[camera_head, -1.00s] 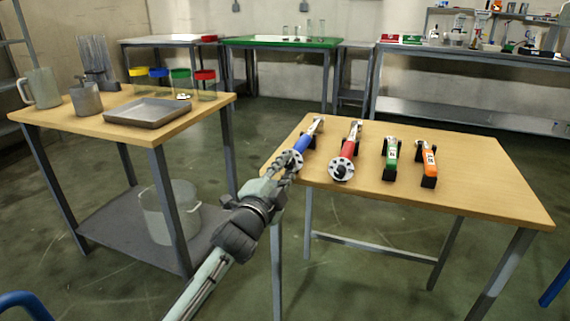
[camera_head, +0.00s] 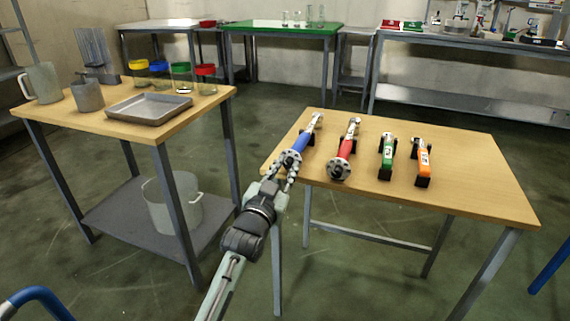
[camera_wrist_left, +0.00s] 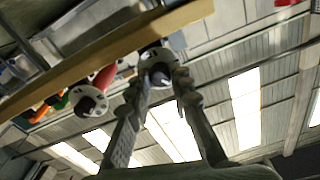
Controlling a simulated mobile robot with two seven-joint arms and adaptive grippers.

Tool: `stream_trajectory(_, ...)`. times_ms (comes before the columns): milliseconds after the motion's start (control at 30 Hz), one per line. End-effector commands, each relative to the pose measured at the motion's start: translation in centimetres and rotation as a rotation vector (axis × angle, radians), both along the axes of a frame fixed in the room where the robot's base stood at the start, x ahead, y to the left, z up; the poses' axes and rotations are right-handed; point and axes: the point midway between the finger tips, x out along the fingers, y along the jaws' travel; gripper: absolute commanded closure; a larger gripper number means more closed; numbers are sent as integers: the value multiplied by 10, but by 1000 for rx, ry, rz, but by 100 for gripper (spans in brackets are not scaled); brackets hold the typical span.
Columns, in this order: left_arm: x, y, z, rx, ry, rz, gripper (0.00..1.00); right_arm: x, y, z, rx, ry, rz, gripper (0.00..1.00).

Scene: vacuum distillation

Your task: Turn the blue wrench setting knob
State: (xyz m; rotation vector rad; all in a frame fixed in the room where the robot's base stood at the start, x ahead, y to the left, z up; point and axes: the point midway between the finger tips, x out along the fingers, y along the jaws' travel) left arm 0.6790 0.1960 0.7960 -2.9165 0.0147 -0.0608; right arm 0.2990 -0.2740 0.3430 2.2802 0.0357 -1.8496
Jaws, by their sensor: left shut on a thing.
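The blue wrench (camera_head: 301,141) lies at the left end of the right-hand wooden table, its round setting knob end (camera_head: 291,158) at the near edge. My left gripper (camera_head: 284,173) reaches up from below to this knob end and is shut on it. In the left wrist view the two fingers flank the pale disc and dark knob (camera_wrist_left: 160,72) between their tips. The fingers partly hide the knob in the head view. My right gripper is not in view.
A red wrench (camera_head: 345,147) lies close to the right, its disc also facing the near edge. Green (camera_head: 387,152) and orange (camera_head: 423,160) tools lie beyond it. The front right of the table (camera_head: 470,190) is bare. A second table with a tray (camera_head: 150,109) stands left.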

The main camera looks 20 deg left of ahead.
Motion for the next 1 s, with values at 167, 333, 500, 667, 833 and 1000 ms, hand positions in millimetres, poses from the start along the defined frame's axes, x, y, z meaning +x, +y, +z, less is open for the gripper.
stream_trajectory(167,0,0,-1,-112,5,0,100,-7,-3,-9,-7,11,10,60)
stream_trajectory(333,0,-1,-1,-180,7,-1,100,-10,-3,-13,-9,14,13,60)
stream_trajectory(500,0,-1,-1,-215,9,-1,100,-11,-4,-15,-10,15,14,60)
stream_trajectory(667,0,-1,-1,-226,9,-1,100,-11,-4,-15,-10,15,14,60)
stream_trajectory(833,0,-1,-1,-227,9,-1,100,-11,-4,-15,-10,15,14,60)
stream_trajectory(1000,0,-1,-1,-226,9,-1,77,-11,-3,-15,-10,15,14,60)
